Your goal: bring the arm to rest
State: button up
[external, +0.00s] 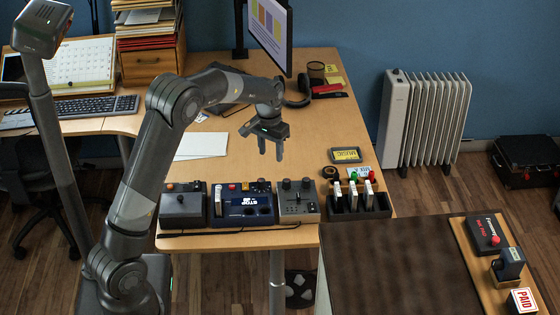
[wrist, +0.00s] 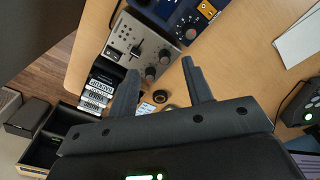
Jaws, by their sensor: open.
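My arm reaches from the lower left over the wooden desk (external: 300,95) and bends down at the wrist. My gripper (external: 271,154) hangs above the desk top, pointing down, with its two fingers apart and nothing between them. In the wrist view my gripper (wrist: 159,66) is also open and empty. A grey control box with knobs (wrist: 139,45) lies beyond the fingertips there. The fingers appear clear of the desk and of the devices.
A black holder (external: 345,210) with upright cartridges stands near the desk's front right corner, beside several control boxes (external: 250,205). A monitor (external: 270,30) rises behind the gripper. White paper (external: 202,145) lies left. A radiator (external: 425,120) stands right of the desk.

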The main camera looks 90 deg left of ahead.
jog(key=d+r+m+t, duration=0.1)
jog(key=d+r+m, duration=0.1)
jog(key=d+r, duration=0.5)
jog(key=d+r+m+t, duration=0.1)
jog(key=d+r, duration=0.1)
jog(key=d, duration=1)
jog(key=d+r+m+t, duration=0.1)
jog(key=d+r+m, duration=0.1)
jog(key=d+r, duration=0.5)
jog(key=s+d+f+m+t, duration=0.1)
jog(key=s+d+m, duration=0.1)
jog(key=s+d, duration=0.5)
jog(key=s+d+m+t, duration=0.1)
jog(key=s+d+m, duration=0.2)
jog(key=s+d, duration=0.5)
jog(key=d, duration=0.5)
jog(key=shift+s+f, duration=0.25)
jog(key=shift+f, duration=0.15)
